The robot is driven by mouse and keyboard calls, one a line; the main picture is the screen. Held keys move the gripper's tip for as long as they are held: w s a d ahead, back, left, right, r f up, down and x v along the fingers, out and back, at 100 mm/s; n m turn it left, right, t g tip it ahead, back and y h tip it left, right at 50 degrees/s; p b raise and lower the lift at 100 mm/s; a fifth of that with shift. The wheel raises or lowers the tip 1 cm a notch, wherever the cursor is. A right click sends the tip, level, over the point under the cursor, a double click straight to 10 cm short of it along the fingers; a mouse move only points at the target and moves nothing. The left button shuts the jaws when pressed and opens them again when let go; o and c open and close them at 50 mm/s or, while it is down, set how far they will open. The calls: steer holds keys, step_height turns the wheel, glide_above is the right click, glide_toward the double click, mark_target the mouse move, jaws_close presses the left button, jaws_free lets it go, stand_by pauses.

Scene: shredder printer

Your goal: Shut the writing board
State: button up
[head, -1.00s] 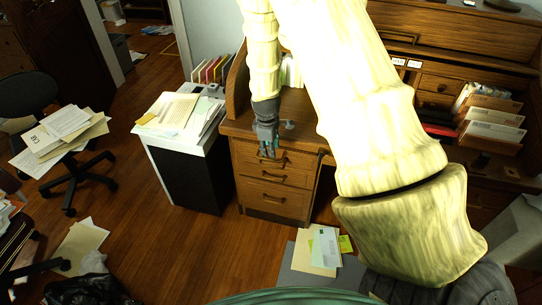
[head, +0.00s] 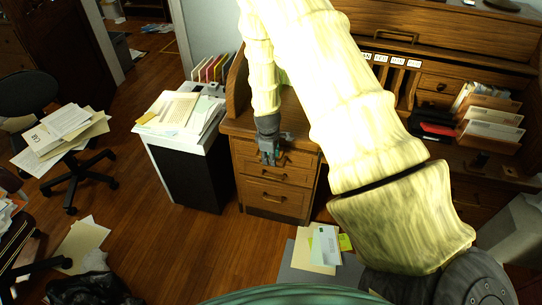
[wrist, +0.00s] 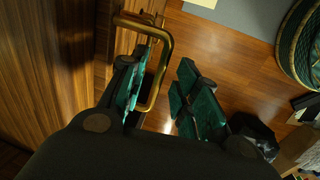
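The wooden roll-top desk stands at the centre right in the head view, with a drawer stack (head: 275,195) below its left side. I cannot clearly pick out the writing board as separate from the desk front. My gripper (head: 269,155) is at the upper drawer front in the head view. In the wrist view my gripper (wrist: 163,97) is open, its teal-padded fingers well apart. A brass handle (wrist: 163,72) on a wooden front (wrist: 80,50) reaches between the fingers, close to the left one. I cannot tell whether they touch.
A white-topped stand (head: 153,143) with papers is left of the desk. An office chair (head: 72,160) piled with papers stands further left. Folders and envelopes (head: 322,245) lie on the floor in front. Open wood floor (head: 170,245) lies between.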

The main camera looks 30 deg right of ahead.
jaws_close()
steer(key=w+d, duration=0.2)
steer(key=d, duration=0.1)
steer(key=shift+w+d, duration=0.1)
steer(key=shift+w, duration=0.3)
jaws_free()
steer(key=r, duration=0.4)
steer(key=s+a+r, duration=0.1)
steer(key=r, duration=0.6)
steer(key=shift+s+a+r, duration=0.25)
steer(key=shift+a+r, duration=0.1)
steer(key=shift+r, duration=0.05)
